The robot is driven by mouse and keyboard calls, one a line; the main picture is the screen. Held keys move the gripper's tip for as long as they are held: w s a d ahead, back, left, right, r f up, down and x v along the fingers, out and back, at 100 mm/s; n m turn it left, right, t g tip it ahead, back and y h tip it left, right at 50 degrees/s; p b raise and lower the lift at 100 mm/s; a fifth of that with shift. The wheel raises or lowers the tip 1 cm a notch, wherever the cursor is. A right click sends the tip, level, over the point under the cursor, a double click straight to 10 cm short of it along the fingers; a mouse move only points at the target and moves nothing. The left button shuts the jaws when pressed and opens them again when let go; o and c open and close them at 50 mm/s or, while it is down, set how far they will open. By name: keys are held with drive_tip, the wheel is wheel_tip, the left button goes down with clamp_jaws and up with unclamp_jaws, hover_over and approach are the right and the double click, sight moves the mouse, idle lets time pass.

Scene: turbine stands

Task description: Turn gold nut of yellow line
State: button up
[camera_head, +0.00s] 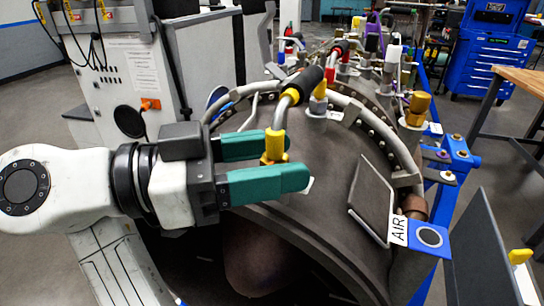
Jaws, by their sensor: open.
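The yellow line (276,143) is a bent grey tube with yellow bands and a black sleeve, rising from the turbine casing. The gold nut (274,158) sits at its lower end, just below the yellow band. My gripper (284,164) reaches in from the left with its two green fingers open, one on the far side and one on the near side of the nut. The near finger hides the nut's lower part. I cannot tell whether either finger touches it.
The dark turbine casing (335,150) fills the middle, with several other coloured fittings behind. A flat plate (371,198) and an AIR label (398,230) are right of the gripper. A grey cabinet (125,70) stands behind my arm. A blue tool chest (490,50) is far right.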

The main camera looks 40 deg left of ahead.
drive_tip(key=b+v, duration=0.2)
drive_tip(key=v, duration=0.8)
drive_tip(key=shift+s+a, duration=0.2)
drive_tip(key=shift+s, duration=0.1)
